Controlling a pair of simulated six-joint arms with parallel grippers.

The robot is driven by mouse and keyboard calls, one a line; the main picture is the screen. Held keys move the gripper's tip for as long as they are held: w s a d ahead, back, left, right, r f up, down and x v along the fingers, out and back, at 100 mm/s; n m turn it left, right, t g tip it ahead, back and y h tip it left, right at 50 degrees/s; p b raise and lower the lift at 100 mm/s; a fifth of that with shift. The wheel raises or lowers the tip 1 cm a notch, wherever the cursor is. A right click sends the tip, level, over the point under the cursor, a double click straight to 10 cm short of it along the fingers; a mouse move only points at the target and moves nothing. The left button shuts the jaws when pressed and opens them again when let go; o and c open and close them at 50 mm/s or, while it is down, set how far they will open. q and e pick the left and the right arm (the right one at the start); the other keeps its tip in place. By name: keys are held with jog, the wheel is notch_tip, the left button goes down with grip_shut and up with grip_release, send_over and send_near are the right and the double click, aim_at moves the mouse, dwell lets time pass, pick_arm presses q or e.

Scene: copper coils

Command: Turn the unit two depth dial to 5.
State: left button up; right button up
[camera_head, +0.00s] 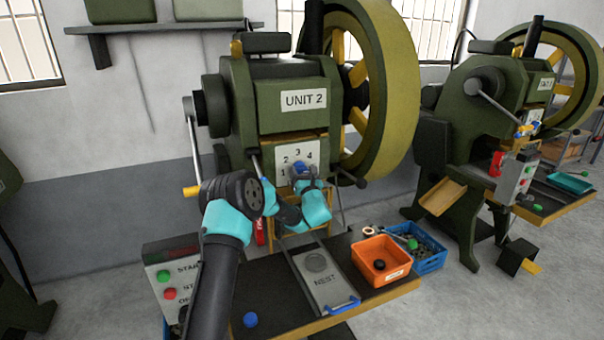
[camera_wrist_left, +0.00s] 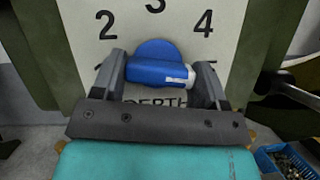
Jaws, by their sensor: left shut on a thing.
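The unit two machine (camera_head: 295,80) carries a white dial plate (camera_head: 299,155) with numbers, under its UNIT 2 sign. The blue depth dial (camera_head: 300,168) sits low on this plate. My left gripper (camera_head: 303,177) is at the dial. In the left wrist view, the fingers of the gripper (camera_wrist_left: 162,78) stand on both sides of the blue dial (camera_wrist_left: 155,68) and are shut on it. The dial's bar lies nearly level, its white mark at the right end. The numbers 2, 3 and 4 show; the right finger covers the place below 4. My right gripper is not in view.
Below is a bench with a grey NEST plate (camera_head: 318,272), an orange bin (camera_head: 383,262) and a blue bin (camera_head: 428,258). A start/stop box (camera_head: 170,280) stands at the left. A large flywheel (camera_head: 388,90) is at the right of the machine. Another machine stands further right.

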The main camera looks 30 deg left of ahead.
pick_arm(q)
jog(key=o, duration=0.9)
jog(key=shift+o, duration=0.2)
jog(key=v, duration=1.7)
jog(key=shift+s+d, duration=0.15)
jog(key=shift+f, duration=0.1)
